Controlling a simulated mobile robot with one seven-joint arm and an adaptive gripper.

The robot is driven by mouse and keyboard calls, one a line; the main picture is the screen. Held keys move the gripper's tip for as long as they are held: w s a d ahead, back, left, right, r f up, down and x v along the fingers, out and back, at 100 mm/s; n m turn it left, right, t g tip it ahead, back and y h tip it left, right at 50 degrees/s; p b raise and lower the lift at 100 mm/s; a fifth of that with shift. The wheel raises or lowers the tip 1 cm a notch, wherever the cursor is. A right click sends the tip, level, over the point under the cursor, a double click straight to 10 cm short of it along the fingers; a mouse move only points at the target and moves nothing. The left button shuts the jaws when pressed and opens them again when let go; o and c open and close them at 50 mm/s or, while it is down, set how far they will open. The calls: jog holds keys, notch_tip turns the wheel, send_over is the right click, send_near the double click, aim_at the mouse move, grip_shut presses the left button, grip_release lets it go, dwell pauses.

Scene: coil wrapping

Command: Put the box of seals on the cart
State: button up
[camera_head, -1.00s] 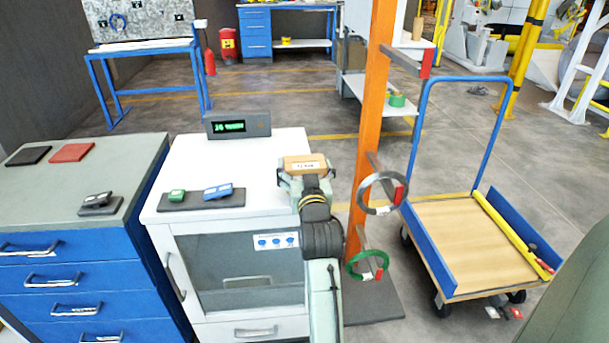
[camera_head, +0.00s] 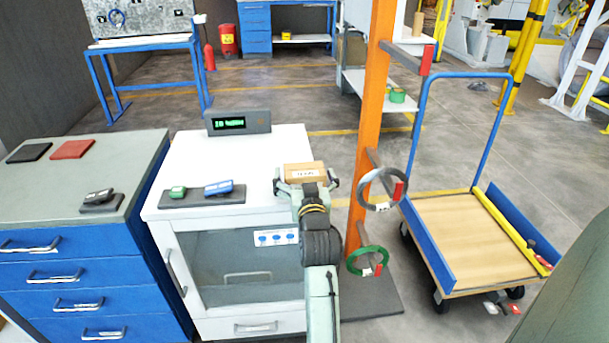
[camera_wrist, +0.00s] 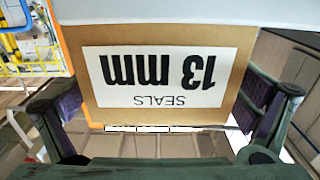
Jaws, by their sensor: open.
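The box of seals (camera_head: 304,173) is a small brown carton on the right part of the white cabinet top (camera_head: 262,152). In the wrist view the box (camera_wrist: 225,45) fills the middle, its white label reading "13 mm SEALS" upside down. My gripper (camera_head: 306,184) is open at the near side of the box. In the wrist view my gripper's fingers (camera_wrist: 165,105) stand spread to the left and right of the box, apart from it. The cart (camera_head: 470,240) stands at the right, with a wooden deck, blue side boards and a blue handle.
An orange post (camera_head: 371,120) with hooks holding a grey coil (camera_head: 376,205) and a green coil (camera_head: 352,262) stands between cabinet and cart. A yellow bar (camera_head: 515,230) lies along the cart's right side. Most of the deck is clear.

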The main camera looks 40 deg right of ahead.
jog(key=shift+r, duration=0.2)
jog(key=b+v, duration=0.3)
jog(key=v, duration=0.9)
jog(key=shift+b, duration=0.35)
